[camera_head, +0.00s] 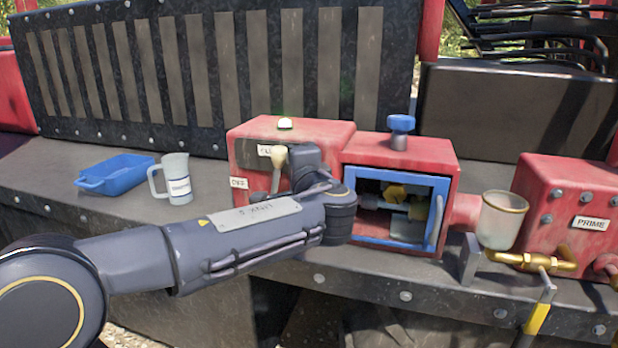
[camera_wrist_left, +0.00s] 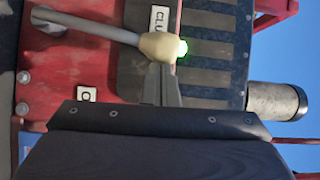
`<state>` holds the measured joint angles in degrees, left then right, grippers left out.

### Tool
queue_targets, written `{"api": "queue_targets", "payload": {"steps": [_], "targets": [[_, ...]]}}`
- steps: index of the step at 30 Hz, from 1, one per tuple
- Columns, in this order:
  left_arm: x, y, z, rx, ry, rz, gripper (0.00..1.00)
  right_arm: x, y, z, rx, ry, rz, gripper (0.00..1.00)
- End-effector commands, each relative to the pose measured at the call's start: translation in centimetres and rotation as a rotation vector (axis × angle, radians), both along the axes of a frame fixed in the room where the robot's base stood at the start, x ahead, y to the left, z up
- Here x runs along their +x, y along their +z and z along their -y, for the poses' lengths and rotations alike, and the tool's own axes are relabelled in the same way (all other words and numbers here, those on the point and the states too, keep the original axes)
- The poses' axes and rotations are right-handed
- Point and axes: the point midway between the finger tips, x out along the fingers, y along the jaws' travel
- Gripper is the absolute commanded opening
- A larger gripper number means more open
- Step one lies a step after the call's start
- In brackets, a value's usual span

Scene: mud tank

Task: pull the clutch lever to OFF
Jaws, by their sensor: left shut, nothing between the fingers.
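The clutch lever has a grey rod and a cream knob (camera_head: 278,156). It rises from the front of a red box (camera_head: 320,131), with the knob beside the partly hidden "CLU" label (camera_head: 264,151). The OFF label (camera_head: 238,183) is lower left on the box. In the left wrist view, the knob (camera_wrist_left: 160,46) is right at the tips of my left gripper (camera_wrist_left: 163,72), which is shut and empty. I cannot tell whether they touch. In the head view my left wrist hides part of the box and lever. My right gripper is not in view.
A blue tray (camera_head: 116,173) and a white jug (camera_head: 174,180) stand left of the box. Right are a blue-framed compartment (camera_head: 400,178) with a blue knob (camera_head: 400,124) above, a glass cup (camera_head: 502,220) and a red PRIME box (camera_head: 570,212). A lamp (camera_head: 286,123) tops the clutch box.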

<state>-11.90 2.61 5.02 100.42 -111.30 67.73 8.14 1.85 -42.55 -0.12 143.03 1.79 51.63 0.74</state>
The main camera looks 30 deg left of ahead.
Motion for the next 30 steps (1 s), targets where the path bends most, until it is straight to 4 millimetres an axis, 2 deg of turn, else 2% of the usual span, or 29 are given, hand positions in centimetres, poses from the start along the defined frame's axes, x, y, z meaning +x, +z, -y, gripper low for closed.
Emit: {"api": "queue_targets", "payload": {"steps": [1, 9, 18, 21, 30], "targets": [[-0.3, 0.3, -1.0, -0.047, 0.006, 0.017, 0.00, 0.0, -0.4, 0.0, 0.000, 0.000, 0.000, 0.36], [-1.3, 1.4, -5.0, -0.293, 0.006, 0.074, 0.00, 0.0, -0.8, 0.0, 0.000, 0.000, 0.000, 0.36], [-2.2, 1.4, -8.8, -0.520, 0.004, 0.128, 0.00, 0.0, -1.0, 0.0, 0.000, 0.000, 0.000, 0.36], [-2.3, 1.2, -9.7, -0.573, 0.003, 0.139, 0.00, 0.0, -1.2, 0.0, 0.000, 0.000, 0.000, 0.36], [-2.7, 0.8, -11.2, -0.564, 0.002, 0.135, 0.00, 0.0, -1.4, 0.0, 0.000, 0.000, 0.000, 0.36]]}}
